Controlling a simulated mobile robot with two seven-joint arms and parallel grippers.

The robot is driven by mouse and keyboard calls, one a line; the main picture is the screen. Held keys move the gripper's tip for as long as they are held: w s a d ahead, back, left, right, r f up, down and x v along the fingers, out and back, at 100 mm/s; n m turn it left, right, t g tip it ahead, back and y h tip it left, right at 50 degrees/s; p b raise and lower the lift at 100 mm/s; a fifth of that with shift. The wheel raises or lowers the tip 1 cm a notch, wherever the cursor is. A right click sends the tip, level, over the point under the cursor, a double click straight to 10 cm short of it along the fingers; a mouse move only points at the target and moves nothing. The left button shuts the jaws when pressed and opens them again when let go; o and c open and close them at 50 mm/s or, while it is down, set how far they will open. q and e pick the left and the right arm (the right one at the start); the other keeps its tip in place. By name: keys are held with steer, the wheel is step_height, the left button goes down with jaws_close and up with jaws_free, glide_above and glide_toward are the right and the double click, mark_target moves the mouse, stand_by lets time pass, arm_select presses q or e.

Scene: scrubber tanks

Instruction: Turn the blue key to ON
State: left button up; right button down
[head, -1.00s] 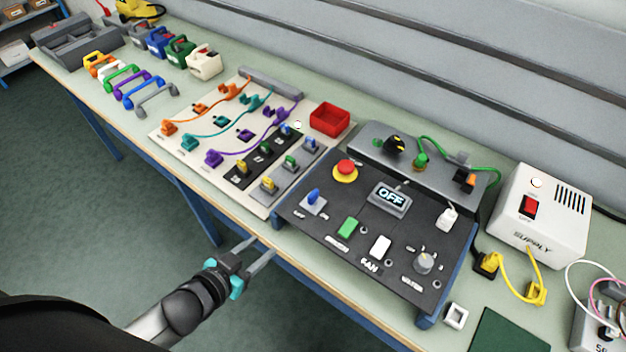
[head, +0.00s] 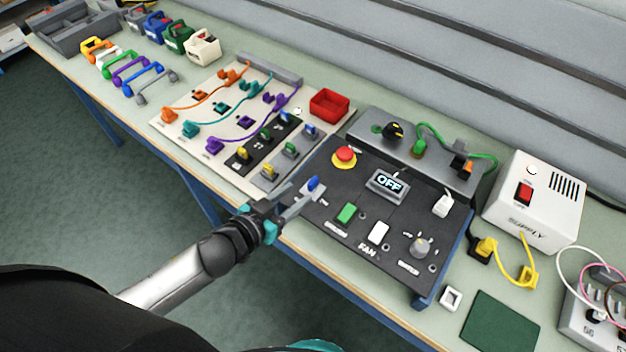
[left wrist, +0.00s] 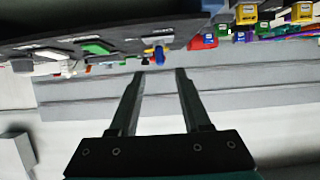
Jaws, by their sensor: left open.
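The blue key (head: 313,183) stands on a light square plate at the left of the black control panel (head: 337,175). A display (head: 388,182) on the panel reads OFF. My left gripper (head: 307,198) is open at the panel's left front edge, with its fingers pointing at the key. In the head view the fingertips overlap the key's plate. In the left wrist view the blue key (left wrist: 159,55) shows just beyond the open fingertips (left wrist: 160,73), roughly midway between them. I cannot tell whether a finger touches it. My right gripper is not in view.
A red mushroom button (head: 344,155), a green switch (head: 347,213), a white switch (head: 379,232) and a grey knob (head: 420,246) share the panel. A board with small keys and cables (head: 205,150) lies left. A white supply box (head: 537,200) stands right.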

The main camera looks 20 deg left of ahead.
mark_target(308, 185)
arm_select(q)
steer(key=shift+b+x, duration=0.3)
steer(key=shift+x, duration=3.6)
jaws_close()
